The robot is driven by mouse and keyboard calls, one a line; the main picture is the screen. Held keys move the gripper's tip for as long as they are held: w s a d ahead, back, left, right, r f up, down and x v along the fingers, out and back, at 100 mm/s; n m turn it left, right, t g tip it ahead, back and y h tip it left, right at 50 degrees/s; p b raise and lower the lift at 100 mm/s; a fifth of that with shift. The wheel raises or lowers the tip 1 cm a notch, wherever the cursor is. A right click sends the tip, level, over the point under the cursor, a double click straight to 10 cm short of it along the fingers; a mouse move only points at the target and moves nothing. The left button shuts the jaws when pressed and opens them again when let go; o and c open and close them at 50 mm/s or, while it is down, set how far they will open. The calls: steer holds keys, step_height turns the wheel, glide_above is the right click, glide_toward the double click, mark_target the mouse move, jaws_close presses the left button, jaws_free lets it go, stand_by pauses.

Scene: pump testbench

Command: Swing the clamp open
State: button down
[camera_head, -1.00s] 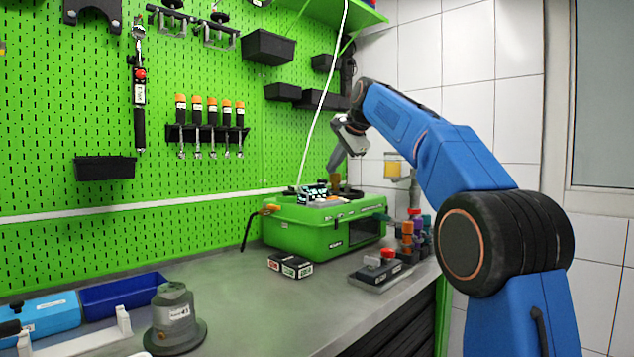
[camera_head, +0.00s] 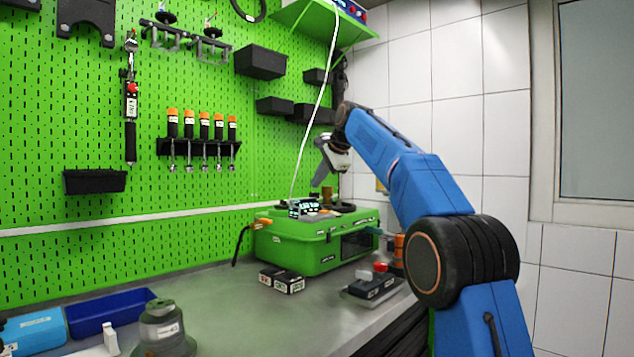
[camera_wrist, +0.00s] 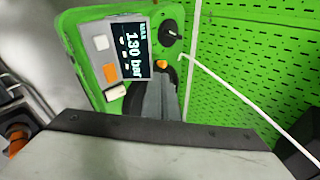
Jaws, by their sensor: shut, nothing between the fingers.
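The green pump test unit (camera_head: 310,244) stands on the bench against the pegboard. Its top panel also shows in the wrist view (camera_wrist: 82,52), with a lit display (camera_wrist: 134,51) reading 130 bar. My gripper (camera_head: 318,182) hangs just above the top of the unit, pointing down. In the wrist view its narrow fingers (camera_wrist: 160,84) are together with nothing between them. A dark round part (camera_wrist: 132,100) lies partly hidden behind them, and an orange knob (camera_wrist: 162,64) is just past the tips. I cannot clearly pick out the clamp; a brass-coloured part (camera_head: 327,193) stands beside the gripper.
A white hose (camera_head: 312,130) runs up from the unit, close left of my gripper. A small black box (camera_head: 281,279) and a black tray with a red knob (camera_head: 371,286) are in front. Bare bench (camera_head: 240,310) lies at the front left.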

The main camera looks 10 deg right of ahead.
steer(key=x, duration=0.7)
steer(key=shift+w+f, duration=0.2)
steer(key=shift+a, duration=0.2)
steer(key=shift+w+a+m+h, duration=0.1)
steer(key=shift+a+m+h, duration=0.05)
steer(key=shift+m+h, duration=0.2)
